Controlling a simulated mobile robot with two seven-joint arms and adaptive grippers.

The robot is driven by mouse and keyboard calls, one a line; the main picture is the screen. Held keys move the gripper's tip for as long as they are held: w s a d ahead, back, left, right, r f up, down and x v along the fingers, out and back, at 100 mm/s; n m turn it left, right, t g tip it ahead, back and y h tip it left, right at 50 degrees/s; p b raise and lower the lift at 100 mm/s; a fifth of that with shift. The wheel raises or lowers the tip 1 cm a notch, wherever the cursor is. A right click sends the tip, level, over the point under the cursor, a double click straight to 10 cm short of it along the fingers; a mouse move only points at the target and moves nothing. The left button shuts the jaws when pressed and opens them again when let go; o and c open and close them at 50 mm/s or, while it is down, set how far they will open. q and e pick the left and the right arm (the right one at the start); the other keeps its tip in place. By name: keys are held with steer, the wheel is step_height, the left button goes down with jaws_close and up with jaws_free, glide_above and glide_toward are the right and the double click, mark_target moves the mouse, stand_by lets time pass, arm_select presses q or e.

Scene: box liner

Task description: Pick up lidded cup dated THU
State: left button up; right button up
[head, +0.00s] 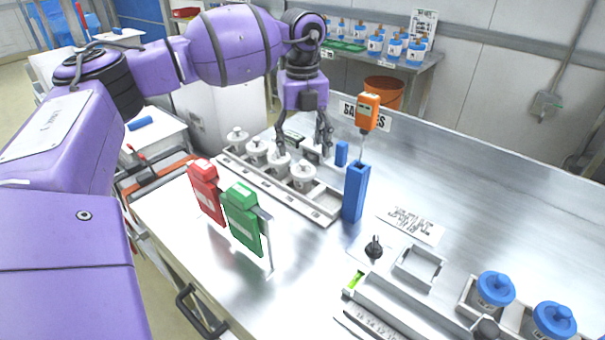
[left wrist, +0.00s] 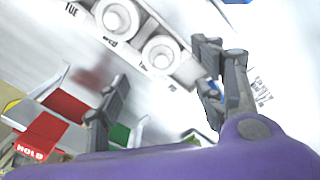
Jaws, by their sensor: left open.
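A rack (head: 280,190) on the steel table holds a row of white lidded cups. The cup at the right end of the row (head: 303,178) has an empty slot beside it. In the left wrist view this cup (left wrist: 160,52) sits by a blurred label that seems to read THU, between labels reading WED and, unclearly, FRI. My left gripper (head: 304,146) is open and empty, above and behind the right part of the row, its fingers pointing down. Both fingers show in the left wrist view, apart from the cup. My right gripper is not in view.
Red (head: 206,192) and green (head: 243,217) upright holders stand in front of the rack. A blue holder (head: 355,192) with an orange-topped probe (head: 368,112) stands at its right end. Blue-lidded jars (head: 495,289) sit at the lower right.

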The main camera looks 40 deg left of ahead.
mark_target(302, 162)
arm_select(q)
step_height(302, 162, down, 6)
steer(key=shift+s+f+p, duration=0.1)
steer(key=shift+p, duration=0.2)
steer(key=c, duration=1.2)
